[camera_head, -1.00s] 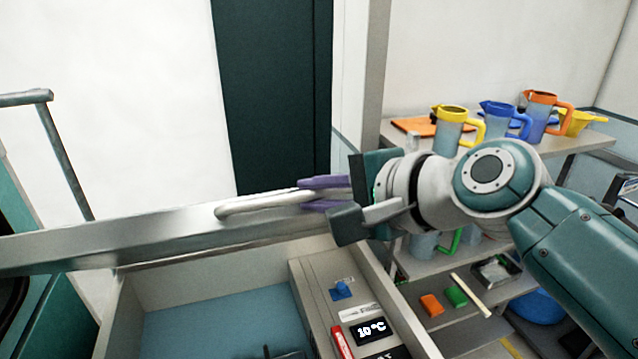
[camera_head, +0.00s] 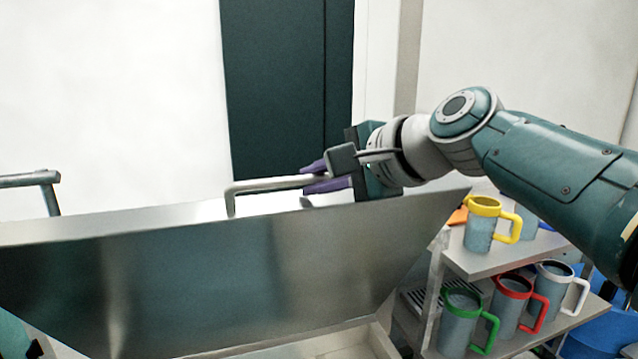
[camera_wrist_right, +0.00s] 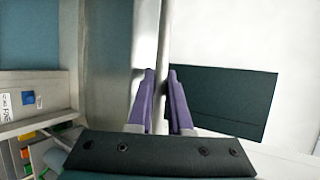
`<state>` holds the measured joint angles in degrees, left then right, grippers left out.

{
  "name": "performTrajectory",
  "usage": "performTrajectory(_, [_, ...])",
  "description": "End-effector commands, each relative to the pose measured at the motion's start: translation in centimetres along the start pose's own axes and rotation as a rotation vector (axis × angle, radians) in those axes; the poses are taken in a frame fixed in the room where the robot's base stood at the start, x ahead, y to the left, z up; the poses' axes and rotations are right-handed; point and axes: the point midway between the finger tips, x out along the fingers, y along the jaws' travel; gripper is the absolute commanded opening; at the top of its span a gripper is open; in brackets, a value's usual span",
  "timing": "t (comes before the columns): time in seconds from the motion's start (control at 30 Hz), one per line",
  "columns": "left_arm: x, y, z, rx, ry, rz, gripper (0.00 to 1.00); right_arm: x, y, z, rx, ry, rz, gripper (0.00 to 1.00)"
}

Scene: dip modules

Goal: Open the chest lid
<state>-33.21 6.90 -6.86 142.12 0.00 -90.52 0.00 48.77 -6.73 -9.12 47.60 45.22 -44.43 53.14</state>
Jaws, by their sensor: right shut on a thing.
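The chest lid (camera_head: 200,275) is a wide metal panel that stands raised and tilted, its inner face toward the head camera. Its pale bar handle (camera_head: 262,185) sits at the upper edge. My right gripper (camera_head: 327,177) is shut on the handle with its purple fingers on either side of the bar. In the right wrist view the handle (camera_wrist_right: 163,35) runs between the fingers of the gripper (camera_wrist_right: 161,85). The lid hides most of the chest in the head view. The wrist view shows part of its blue interior (camera_wrist_right: 28,35). My left gripper is not in view.
A shelf (camera_head: 490,262) at the right holds several mugs, among them a yellow-handled mug (camera_head: 482,225) and a red-rimmed mug (camera_head: 510,303), close below my right arm. A metal rail (camera_head: 45,185) stands at the left. A dark panel (camera_head: 285,90) is on the wall behind.

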Motion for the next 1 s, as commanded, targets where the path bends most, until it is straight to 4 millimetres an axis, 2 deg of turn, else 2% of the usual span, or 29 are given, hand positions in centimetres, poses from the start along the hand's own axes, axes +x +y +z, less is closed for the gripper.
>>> performTrajectory(0.27, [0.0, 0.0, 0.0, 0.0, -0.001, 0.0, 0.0, 0.0, 0.1, 0.0, 0.0, -0.001, 0.001, 0.0])
performTrajectory(0.3, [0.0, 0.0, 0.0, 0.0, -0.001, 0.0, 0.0, 0.0, 0.1, 0.0, 0.0, -0.001, 0.001, 0.21])
performTrajectory(0.53, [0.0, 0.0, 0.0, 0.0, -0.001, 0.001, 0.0, 0.0, 0.1, 0.0, 0.001, 0.0, 0.001, 0.46])
performTrajectory(0.83, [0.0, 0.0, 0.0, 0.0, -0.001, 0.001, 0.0, -0.1, 0.2, 0.0, 0.001, 0.0, 0.004, 0.47])
performTrajectory(1.0, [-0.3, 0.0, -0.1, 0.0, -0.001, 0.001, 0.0, -1.0, 0.1, -0.1, 0.002, 0.0, 0.001, 0.47])
